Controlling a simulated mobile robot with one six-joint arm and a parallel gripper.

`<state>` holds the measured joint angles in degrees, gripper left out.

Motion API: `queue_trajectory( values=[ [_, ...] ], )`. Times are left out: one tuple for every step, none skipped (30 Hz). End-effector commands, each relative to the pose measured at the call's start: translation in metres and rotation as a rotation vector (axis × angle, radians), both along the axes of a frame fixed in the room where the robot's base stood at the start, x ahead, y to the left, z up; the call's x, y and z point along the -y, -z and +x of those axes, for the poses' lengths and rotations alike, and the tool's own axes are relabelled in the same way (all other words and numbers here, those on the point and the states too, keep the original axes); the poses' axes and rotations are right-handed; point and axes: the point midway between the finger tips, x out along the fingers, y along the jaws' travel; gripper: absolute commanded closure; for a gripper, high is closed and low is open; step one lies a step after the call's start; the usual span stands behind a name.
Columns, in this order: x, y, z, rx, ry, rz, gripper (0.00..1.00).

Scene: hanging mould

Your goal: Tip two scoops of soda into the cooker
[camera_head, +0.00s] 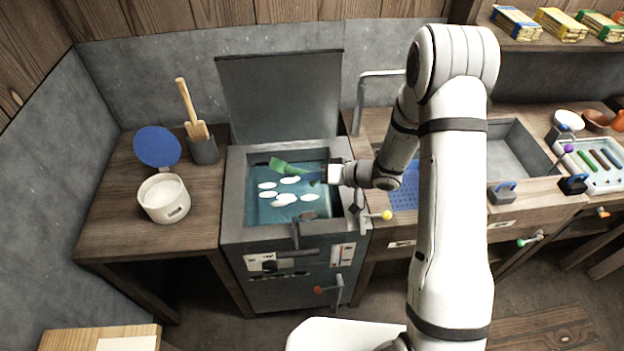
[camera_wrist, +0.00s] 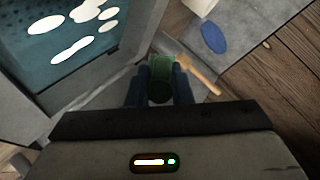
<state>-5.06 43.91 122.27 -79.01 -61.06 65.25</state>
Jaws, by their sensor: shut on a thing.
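The cooker (camera_head: 236,203) stands in the middle with its lid (camera_head: 280,95) raised at the back. Teal liquid with several white oval patches (camera_head: 284,200) shows inside it; the patches also show in the wrist view (camera_wrist: 82,45). My gripper (camera_head: 318,177) is shut on a green scoop (camera_head: 290,168), which appears over the back part of the cooker's opening. In the wrist view the scoop (camera_wrist: 160,80) shows between the dark fingers, and its contents cannot be made out. An open white tub (camera_head: 164,198) with white contents, seemingly the soda, stands on the left table.
A blue round lid (camera_head: 157,147) and a grey pot (camera_head: 204,151) with a wooden paddle (camera_head: 190,108) are behind the tub. A bent pipe (camera_head: 362,100) and a sink (camera_head: 515,155) are right of the cooker. Handles (camera_head: 376,216) stick out at its front.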

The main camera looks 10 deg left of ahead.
Motion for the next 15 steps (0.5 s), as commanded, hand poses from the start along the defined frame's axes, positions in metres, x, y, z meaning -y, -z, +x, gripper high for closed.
queue_trajectory(
  values=[
    [-0.0008,0.0014,0.0001,0.063,-0.013,-0.035,0.99],
    [-0.0007,0.0007,-0.0002,0.102,-0.023,-0.059,0.99],
    [-0.0012,0.0011,-0.0004,0.155,-0.036,-0.09,0.99],
    [-0.0009,0.0005,-0.0002,0.195,-0.045,-0.114,0.99],
    [-0.0008,0.0007,-0.0001,0.232,-0.054,-0.135,0.99],
    [-0.0008,0.0002,-0.0003,0.281,-0.065,-0.164,0.99],
    [-0.0006,-0.0004,0.0001,0.314,-0.072,-0.184,0.99],
    [-0.0008,-0.0007,0.0,0.344,-0.08,-0.201,0.99],
    [-0.0007,-0.0013,-0.0004,0.383,-0.09,-0.225,0.99],
    [-0.0008,-0.0019,-0.0002,0.41,-0.095,-0.241,0.99],
    [-0.0008,-0.0023,0.0,0.436,-0.101,-0.255,0.99],
    [-0.0006,-0.0029,0.0001,0.469,-0.109,-0.275,0.99],
    [-0.0005,-0.0034,-0.0002,0.494,-0.115,-0.29,0.99],
    [-0.0003,-0.0034,0.0,0.515,-0.118,-0.304,0.99],
    [-0.0006,-0.0042,-0.0001,0.545,-0.127,-0.32,0.99]
  ],
)
